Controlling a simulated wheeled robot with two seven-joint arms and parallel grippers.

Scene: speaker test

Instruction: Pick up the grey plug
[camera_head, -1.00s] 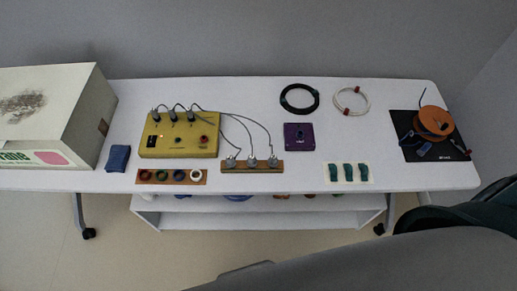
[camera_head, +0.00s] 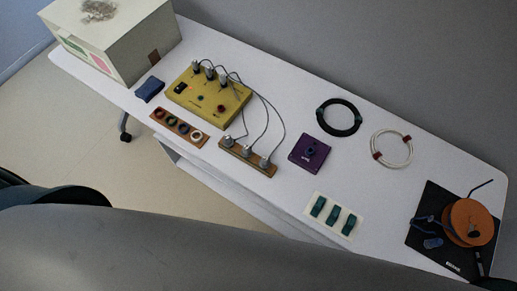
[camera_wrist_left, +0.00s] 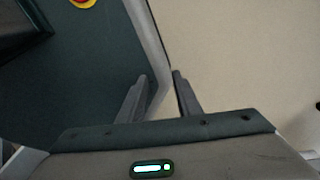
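Several grey plugs with dark cables show in the head view. Three grey plugs (camera_head: 210,73) stand at the back edge of a yellow box (camera_head: 204,106). Three more grey plugs (camera_head: 247,151) stand on a brown wooden strip (camera_head: 256,158) in front of it. Dark cables join the two groups. I cannot tell which plug is meant. My left gripper (camera_wrist_left: 160,76) shows only in the left wrist view, its two fingers apart with nothing between them, over plain floor and away from the table. My right gripper is in neither view.
On the white table (camera_head: 285,190) are a large carton (camera_head: 135,50), a blue cloth-like block (camera_head: 150,89), a strip of coloured rings (camera_head: 178,127), a purple box (camera_head: 309,152), black (camera_head: 339,117) and white (camera_head: 392,148) cable coils, green clips (camera_head: 333,214) and an orange reel (camera_head: 469,222).

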